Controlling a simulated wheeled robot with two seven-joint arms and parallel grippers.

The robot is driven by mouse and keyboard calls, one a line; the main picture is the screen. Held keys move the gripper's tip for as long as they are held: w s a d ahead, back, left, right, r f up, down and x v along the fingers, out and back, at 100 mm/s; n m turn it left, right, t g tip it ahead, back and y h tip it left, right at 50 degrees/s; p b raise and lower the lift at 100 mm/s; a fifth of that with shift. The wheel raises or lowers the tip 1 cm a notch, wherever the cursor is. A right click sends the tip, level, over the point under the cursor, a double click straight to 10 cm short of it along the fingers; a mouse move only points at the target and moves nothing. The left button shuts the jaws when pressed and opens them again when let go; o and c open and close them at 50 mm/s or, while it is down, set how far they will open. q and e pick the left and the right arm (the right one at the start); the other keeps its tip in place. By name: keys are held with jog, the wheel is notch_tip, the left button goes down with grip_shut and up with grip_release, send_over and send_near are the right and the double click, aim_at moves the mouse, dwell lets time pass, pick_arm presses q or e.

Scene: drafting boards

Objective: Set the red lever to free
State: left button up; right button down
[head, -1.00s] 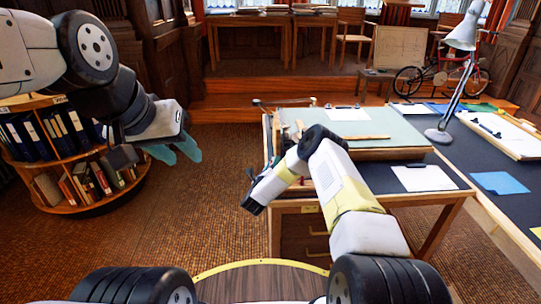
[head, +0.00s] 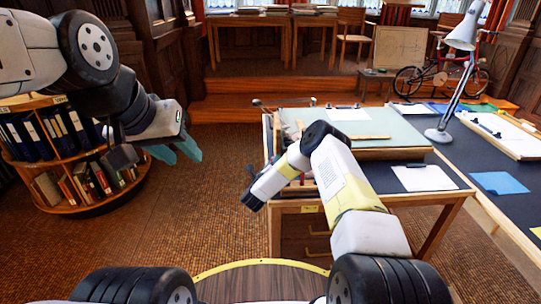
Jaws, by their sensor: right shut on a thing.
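The drafting board (head: 395,129) has a pale green top and stands on a wooden table at centre right. Small red parts (head: 299,180) show at its left side, just beside my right forearm; they seem to belong to the red lever. Its full shape and setting are hidden. My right arm reaches over the table's left end and bends down to the left. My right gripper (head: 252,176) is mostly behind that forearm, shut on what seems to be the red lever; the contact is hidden. My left gripper (head: 176,152), with teal fingers apart, is open and empty above the floor.
A white sheet on a clipboard (head: 423,178) lies on the table's dark top. A desk lamp (head: 450,100) stands on the dark side table at the right, near a blue sheet (head: 498,183). A round bookcase (head: 80,202) stands at the left. The floor between is clear.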

aim_at(277, 150)
jog(key=shift+w+d+r+g, duration=0.25)
jog(key=shift+w+r+g, duration=0.1)
jog(key=shift+r, duration=0.2)
jog(key=shift+w+d+r+g, duration=0.25)
jog(key=shift+r+g, duration=0.1)
jog(key=shift+r, duration=0.2)
jog(key=shift+w+a+r, duration=0.1)
jog(key=shift+w+r, duration=0.3)
jog(key=shift+r, duration=0.1)
jog(key=c, duration=1.1)
grip_release()
jog(key=shift+c, duration=0.2)
jog(key=shift+o, duration=0.2)
jog(key=shift+f+g, duration=0.2)
jog(key=shift+g, duration=0.1)
jog(key=shift+a, duration=0.1)
jog(key=shift+s, duration=0.1)
jog(key=shift+s+a+n, duration=0.2)
jog(key=shift+s+n, duration=0.05)
jog(key=shift+n, duration=0.05)
jog(key=v, duration=0.7)
